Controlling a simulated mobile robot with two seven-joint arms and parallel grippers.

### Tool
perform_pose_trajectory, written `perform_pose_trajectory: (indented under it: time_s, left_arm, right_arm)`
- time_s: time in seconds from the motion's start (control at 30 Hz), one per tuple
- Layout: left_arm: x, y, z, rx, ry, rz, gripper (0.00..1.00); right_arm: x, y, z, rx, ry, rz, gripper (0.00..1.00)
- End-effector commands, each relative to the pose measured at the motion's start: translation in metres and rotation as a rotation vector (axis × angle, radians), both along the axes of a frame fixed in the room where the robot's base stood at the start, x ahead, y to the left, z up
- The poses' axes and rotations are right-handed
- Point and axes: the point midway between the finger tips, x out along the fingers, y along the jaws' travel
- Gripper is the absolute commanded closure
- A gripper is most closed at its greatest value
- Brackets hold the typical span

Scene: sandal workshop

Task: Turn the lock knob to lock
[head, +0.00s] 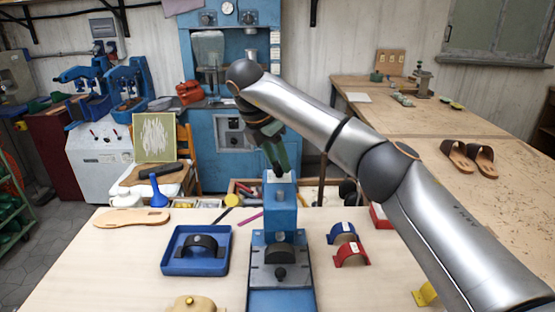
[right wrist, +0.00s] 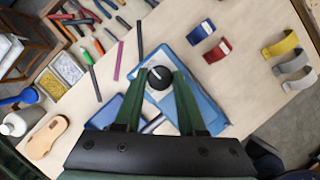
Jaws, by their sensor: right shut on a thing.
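The lock knob (right wrist: 160,79) is a round black knob with a pale pointer mark, on top of the blue press in the right wrist view. In the head view the blue press (head: 282,212) stands at the middle of the workbench, and my gripper hides the knob. My right gripper (head: 278,166) comes down from above onto the press top. Its two green fingers are shut on the knob, one on each side, as the right wrist view shows. My left gripper is in neither view.
A blue tray (head: 172,268) with a black strap piece sits left of the press. Blue (head: 342,232) and red (head: 351,254) curved pieces stand to the right, below my arm. A shoe sole (head: 131,218) lies at the far left, and an organiser with tools is behind the press.

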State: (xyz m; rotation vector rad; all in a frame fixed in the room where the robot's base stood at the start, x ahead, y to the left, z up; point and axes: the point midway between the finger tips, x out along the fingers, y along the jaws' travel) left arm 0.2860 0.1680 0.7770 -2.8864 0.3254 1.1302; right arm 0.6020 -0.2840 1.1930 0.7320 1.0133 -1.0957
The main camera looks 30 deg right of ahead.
Motion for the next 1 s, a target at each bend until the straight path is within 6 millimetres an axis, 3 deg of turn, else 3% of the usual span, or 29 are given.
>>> perform_pose_trajectory:
  time_s: [0.23, 0.27, 0.5, 0.8, 1.0]
  left_arm:
    - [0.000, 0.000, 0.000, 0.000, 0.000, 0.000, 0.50]
    - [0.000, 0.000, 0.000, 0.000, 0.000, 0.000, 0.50]
    - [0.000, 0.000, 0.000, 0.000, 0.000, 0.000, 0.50]
    - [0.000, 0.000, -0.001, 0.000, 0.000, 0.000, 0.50]
    - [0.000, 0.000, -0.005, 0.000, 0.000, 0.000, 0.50]
  right_arm:
    - [0.000, 0.000, 0.001, 0.001, -0.002, -0.001, 1.00]
    - [0.000, 0.000, 0.001, 0.001, -0.002, -0.001, 0.58]
    - [0.000, 0.000, 0.000, 0.000, -0.001, -0.001, 0.31]
    - [0.000, 0.001, 0.003, 0.000, -0.001, 0.000, 0.31]
    - [-0.003, 0.012, 0.029, 0.000, -0.003, 0.002, 0.31]
